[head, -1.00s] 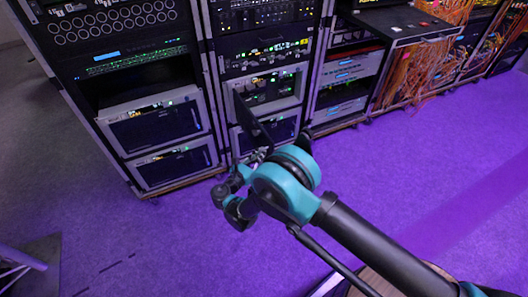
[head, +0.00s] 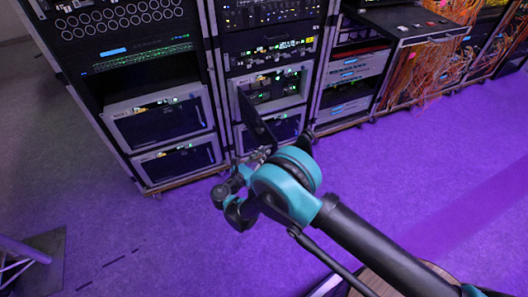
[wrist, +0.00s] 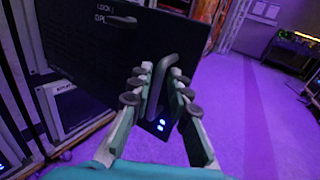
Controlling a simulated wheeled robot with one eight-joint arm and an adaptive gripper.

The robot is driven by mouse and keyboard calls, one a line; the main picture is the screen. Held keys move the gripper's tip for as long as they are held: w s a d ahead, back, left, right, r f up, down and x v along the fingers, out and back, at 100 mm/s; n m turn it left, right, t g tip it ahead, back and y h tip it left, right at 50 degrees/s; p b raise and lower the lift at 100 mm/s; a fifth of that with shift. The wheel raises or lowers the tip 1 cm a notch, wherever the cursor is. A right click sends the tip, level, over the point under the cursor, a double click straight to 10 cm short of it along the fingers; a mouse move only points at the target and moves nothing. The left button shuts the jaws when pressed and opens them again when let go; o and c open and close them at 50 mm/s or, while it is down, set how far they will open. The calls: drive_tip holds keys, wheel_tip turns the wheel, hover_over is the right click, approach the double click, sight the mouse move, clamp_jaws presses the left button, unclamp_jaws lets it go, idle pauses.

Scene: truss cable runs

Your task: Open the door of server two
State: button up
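The server door, a dark panel (head: 257,120), stands swung out from the middle rack in the head view. In the wrist view the door (wrist: 85,55) fills the upper left, with lettering that seems to read LOCK and OPEN beside a small lever (wrist: 120,18). In the head view my arm and the door hide the fingertips.
The left rack (head: 160,115) and middle rack (head: 272,85) stand close together. Further right are more racks and orange cables (head: 415,70). The purple floor (head: 150,235) in front is clear, apart from a stand (head: 35,260) at lower left.

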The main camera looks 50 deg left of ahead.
drive_tip(key=v, duration=1)
drive_tip(key=shift+s+d, duration=0.15)
drive_tip(key=shift+s, duration=0.15)
